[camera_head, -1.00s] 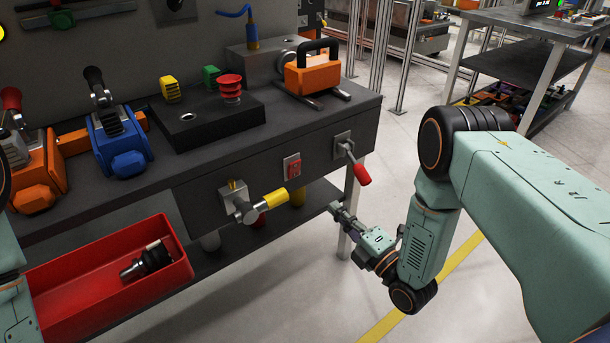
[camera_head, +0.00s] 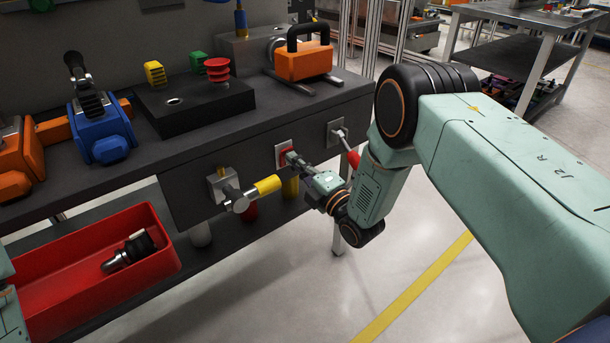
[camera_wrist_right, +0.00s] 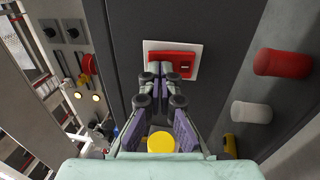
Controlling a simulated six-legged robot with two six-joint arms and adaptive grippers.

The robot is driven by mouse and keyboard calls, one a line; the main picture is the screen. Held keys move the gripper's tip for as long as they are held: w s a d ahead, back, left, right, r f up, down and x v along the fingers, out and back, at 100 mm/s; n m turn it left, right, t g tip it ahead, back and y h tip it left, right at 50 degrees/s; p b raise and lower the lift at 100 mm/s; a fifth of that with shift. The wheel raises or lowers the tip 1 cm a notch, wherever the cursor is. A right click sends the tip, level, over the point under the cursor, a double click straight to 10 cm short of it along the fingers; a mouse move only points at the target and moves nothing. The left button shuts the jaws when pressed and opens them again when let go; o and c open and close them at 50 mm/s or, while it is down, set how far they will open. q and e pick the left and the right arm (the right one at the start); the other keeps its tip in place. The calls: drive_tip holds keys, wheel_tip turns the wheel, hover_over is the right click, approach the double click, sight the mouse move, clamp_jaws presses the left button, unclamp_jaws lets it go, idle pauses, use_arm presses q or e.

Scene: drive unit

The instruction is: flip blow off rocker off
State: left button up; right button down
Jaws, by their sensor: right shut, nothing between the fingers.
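The red rocker (camera_wrist_right: 187,58) sits on a white plate (camera_wrist_right: 150,46) on the dark front face of the bench. In the head view the rocker (camera_head: 284,149) is partly hidden by my right fingertips. My right gripper (camera_head: 290,157) is shut and empty, its tips at the rocker. In the right wrist view the closed fingertips (camera_wrist_right: 163,73) overlap the rocker's near edge; I cannot tell if they touch it. The rocker's tilt is too small to read. My left gripper is out of view.
A valve with a yellow handle (camera_head: 267,185) sticks out left of the rocker. A red-handled lever (camera_head: 352,159) sits close on its right, beside my right arm. A red bin (camera_head: 150,222) stands lower left. The floor in front is clear.

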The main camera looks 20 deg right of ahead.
drive_tip(key=shift+w, duration=0.15)
drive_tip(key=shift+r, duration=0.1)
drive_tip(key=shift+w+a+r+g+p, duration=0.15)
drive_tip(key=shift+w+g+p, duration=0.1)
drive_tip(key=shift+g+p, duration=0.4)
